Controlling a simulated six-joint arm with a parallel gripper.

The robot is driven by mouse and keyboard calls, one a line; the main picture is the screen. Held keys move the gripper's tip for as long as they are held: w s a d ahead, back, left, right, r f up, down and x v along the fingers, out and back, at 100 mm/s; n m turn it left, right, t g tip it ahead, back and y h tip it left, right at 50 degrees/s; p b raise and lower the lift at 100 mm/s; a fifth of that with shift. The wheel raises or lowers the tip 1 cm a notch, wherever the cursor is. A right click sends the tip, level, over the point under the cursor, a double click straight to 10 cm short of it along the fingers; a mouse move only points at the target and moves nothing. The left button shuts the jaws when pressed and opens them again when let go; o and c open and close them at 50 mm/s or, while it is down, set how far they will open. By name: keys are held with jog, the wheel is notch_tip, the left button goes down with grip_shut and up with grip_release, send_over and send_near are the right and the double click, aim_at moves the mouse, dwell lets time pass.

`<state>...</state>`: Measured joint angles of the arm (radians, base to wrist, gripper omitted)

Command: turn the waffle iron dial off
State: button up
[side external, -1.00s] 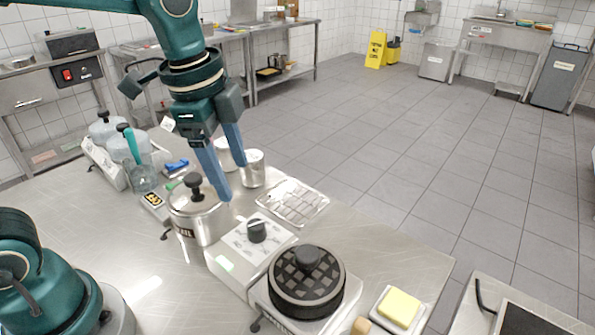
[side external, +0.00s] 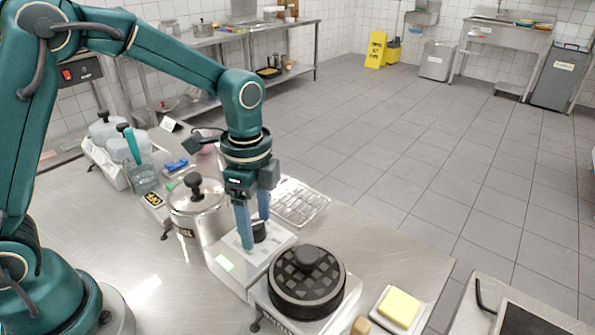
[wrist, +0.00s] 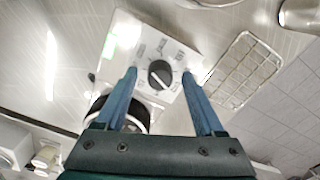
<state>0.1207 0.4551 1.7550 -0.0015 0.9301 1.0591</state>
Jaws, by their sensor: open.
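The black dial (side external: 260,231) sits on top of a white control box (side external: 225,266) with a lit green patch. In the wrist view the round dial (wrist: 160,74) shows a pale pointer line, with small printed labels around it that I cannot read. The dark round waffle iron (side external: 307,283) stands beside the box, lid down. My gripper (side external: 255,229) is open and points down over the box, one finger on each side of the dial. In the wrist view gaps show between the dial and both fingers. How far the fingertips reach down beside it is unclear.
A steel lidded pot (side external: 194,222) stands left of the box. A wire rack (side external: 300,203) lies behind it. A yellow sponge on a dish (side external: 400,306) is right of the waffle iron. The steel table (side external: 110,218) is bare at the front left.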

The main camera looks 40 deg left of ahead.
jog(key=shift+c, duration=0.2)
grip_shut()
jog(key=shift+n, duration=0.4)
jog(key=n, duration=0.3)
jog(key=shift+n, duration=0.3)
jog(key=n, duration=0.4)
jog(key=shift+n, duration=0.3)
jog(key=n, duration=0.4)
jog(key=shift+n, duration=2.5)
